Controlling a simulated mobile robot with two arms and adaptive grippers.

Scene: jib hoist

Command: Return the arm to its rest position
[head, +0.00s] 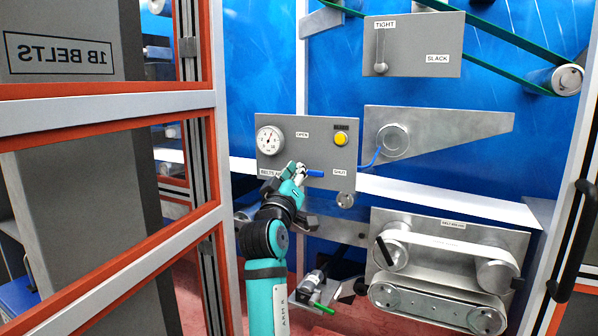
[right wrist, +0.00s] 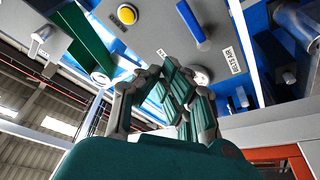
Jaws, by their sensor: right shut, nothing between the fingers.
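My right gripper (head: 295,170) is in front of the grey control panel (head: 282,147), close to the left end of its blue lever (head: 315,173). The lever lies flat, pointing right toward the SHUT label. In the right wrist view, my fingers (right wrist: 180,88) are closed together with nothing between them. The blue lever (right wrist: 192,24) shows beyond the fingertips, apart from them in the picture. I cannot tell the exact gap in depth. My left gripper is not in view.
The panel carries a round gauge (head: 270,140) and a yellow button (head: 341,138). An orange-and-grey door frame (head: 110,117) stands at left. A black door handle (head: 571,240) is at right. A belt unit (head: 440,262) sits low right; a TIGHT/SLACK panel (head: 430,45) is above.

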